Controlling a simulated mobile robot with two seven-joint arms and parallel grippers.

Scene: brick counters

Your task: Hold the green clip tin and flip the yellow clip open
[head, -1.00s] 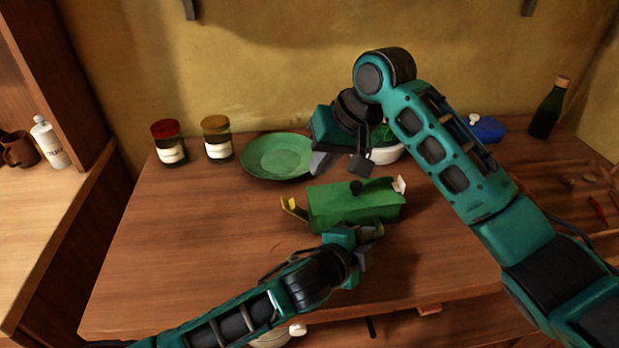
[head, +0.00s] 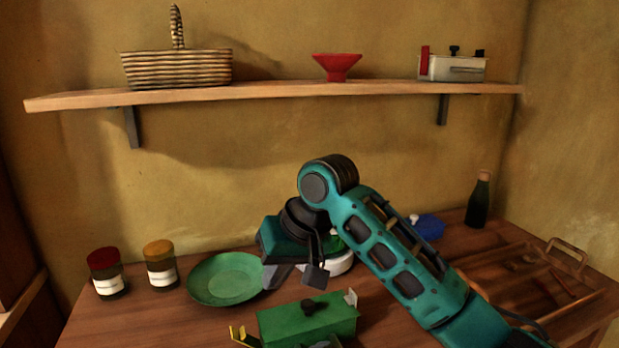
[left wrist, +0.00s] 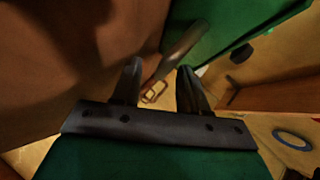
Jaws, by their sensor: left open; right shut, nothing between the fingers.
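The green clip tin (head: 308,322) stands on the wooden counter at the bottom of the head view, with a dark knob on its lid. The yellow clip (head: 243,337) sticks out at its left end, and a white clip (head: 351,297) at its right end. My right gripper (head: 296,274) is shut and empty, above and behind the tin. My left gripper is almost wholly below the head view. In the left wrist view, my left gripper (left wrist: 158,85) is open, with a green surface, likely the tin (left wrist: 235,30), just beyond its fingers. Contact is unclear.
A green plate (head: 225,279) and two jars, red-lidded (head: 106,274) and yellow-lidded (head: 160,265), stand left. A blue item (head: 428,228), a dark bottle (head: 479,200) and a wooden tray (head: 590,298) are right. A shelf (head: 290,92) runs above.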

